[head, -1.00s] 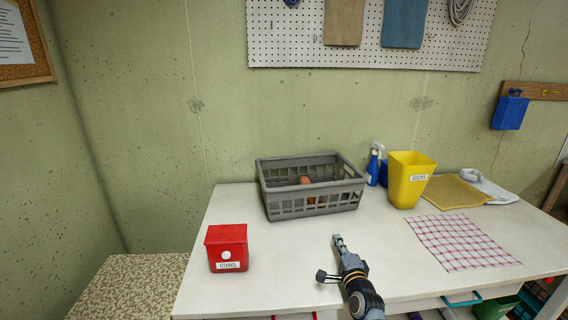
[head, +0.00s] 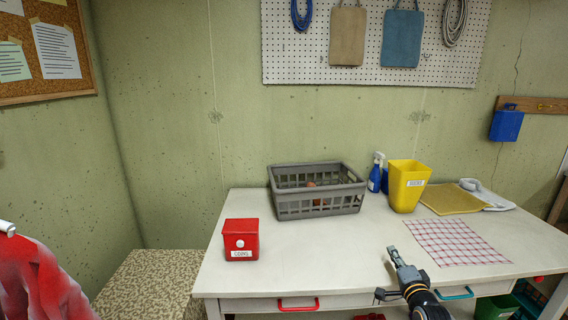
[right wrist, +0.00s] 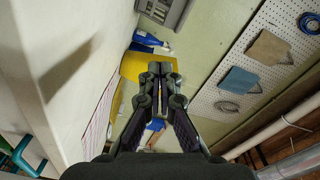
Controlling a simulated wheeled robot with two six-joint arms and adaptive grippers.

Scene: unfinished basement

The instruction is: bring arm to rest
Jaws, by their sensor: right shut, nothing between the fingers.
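My right gripper (head: 396,258) is above the front part of the white table (head: 330,245), left of the checked cloth. Its fingers are closed together with nothing between them. It also shows in the right wrist view (right wrist: 160,70), its fingers side by side, with the yellow bin (right wrist: 132,64) beyond. My left gripper does not show in the head view.
On the table are a red box (head: 241,240), a grey basket (head: 318,205) with orange-brown items inside, a yellow bin (head: 407,186), a blue spray bottle (head: 375,178), a checked cloth (head: 455,242) and a yellow mat (head: 452,199). A red shape (head: 38,285) is at lower left.

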